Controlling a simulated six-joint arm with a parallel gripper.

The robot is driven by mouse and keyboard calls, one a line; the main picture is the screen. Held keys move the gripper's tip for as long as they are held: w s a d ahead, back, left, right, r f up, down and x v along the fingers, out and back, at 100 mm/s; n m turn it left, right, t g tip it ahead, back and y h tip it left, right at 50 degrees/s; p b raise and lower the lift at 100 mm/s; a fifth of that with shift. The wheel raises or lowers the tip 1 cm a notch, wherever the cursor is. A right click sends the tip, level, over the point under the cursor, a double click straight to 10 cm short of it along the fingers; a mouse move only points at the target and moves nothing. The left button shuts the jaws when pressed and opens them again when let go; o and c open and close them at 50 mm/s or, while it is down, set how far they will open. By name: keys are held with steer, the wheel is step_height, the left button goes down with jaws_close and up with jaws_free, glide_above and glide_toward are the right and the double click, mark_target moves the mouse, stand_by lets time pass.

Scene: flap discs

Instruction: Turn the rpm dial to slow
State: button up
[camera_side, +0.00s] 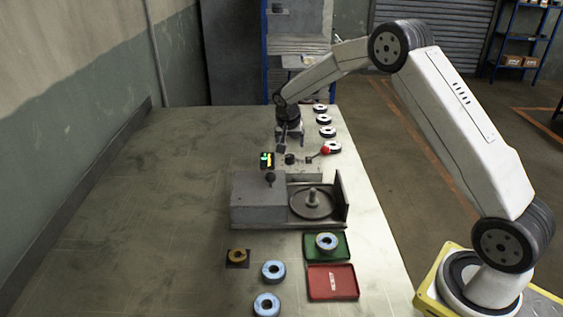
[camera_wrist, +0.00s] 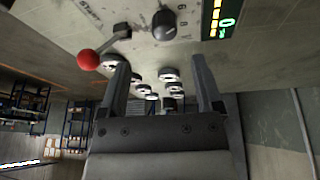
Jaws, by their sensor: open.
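The rpm dial (camera_wrist: 164,25) is a dark round knob with numbers beside it, on the panel at the top of the wrist view. In the side view a small dark knob (camera_side: 290,159) stands on the panel behind the grey machine. My gripper (camera_side: 290,142) is above and just behind that knob, apart from it. In the wrist view my gripper (camera_wrist: 160,75) has its two fingers wide apart with nothing between them. The dial's pointer setting is too small to read surely. A lit display (camera_wrist: 221,18) with yellow bars and a green digit sits right of the dial.
A red-balled lever (camera_wrist: 89,60) marked START is left of the dial. The grey machine (camera_side: 258,204) has a round plate (camera_side: 313,205). Green (camera_side: 341,252) and red (camera_side: 332,283) trays and several discs (camera_side: 274,271) lie in front. The table's left side is clear.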

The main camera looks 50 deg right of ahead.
mark_target(290, 156)
steer(key=shift+w+a+r+m+h, duration=0.2)
steer(key=shift+a+m+h, duration=0.1)
steer(key=shift+m, duration=0.5)
steer(key=shift+f, duration=0.15)
steer(key=shift+x, duration=3.8)
steer(key=shift+w, duration=0.1)
jaws_close()
